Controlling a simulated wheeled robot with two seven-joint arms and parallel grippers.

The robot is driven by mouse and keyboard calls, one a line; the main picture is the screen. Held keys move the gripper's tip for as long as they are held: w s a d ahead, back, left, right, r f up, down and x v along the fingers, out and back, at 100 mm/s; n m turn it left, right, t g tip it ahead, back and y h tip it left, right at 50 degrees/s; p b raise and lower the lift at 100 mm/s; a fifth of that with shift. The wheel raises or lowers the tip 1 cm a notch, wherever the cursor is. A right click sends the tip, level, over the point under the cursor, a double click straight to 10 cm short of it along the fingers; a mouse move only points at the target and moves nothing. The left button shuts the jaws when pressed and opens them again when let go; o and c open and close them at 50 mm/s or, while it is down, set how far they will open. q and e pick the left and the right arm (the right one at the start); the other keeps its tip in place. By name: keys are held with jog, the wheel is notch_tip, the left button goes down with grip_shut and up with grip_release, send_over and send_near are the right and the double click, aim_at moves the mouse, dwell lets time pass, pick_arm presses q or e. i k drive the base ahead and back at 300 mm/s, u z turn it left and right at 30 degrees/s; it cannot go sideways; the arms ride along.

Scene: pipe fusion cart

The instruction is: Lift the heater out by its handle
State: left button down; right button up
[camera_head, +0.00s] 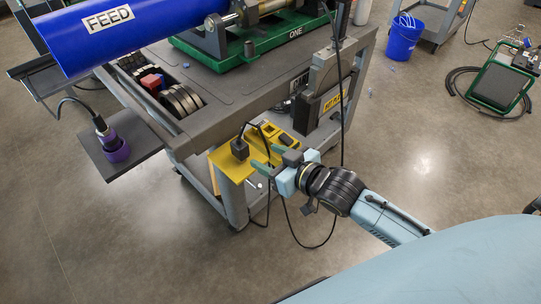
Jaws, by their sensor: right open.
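What looks like the heater (323,72) is a grey upright unit at the cart's right side. Its lower part sits in a dark holder with a yellow label (333,101), and a black cable runs past it. I cannot make out its handle clearly. My right gripper (266,158) is open and empty, with green fingertips. It is below and left of the heater, in front of the yellow tray (228,166), apart from the heater. My left gripper is out of view.
The grey cart (235,95) carries a blue pipe marked FEED (140,27) and a green-based machine (262,52). A small black block (239,148) stands on the yellow tray. A blue bucket (402,38) stands behind on open floor.

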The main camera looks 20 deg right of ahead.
aim_at(323, 76)
jog(key=z, duration=1.3)
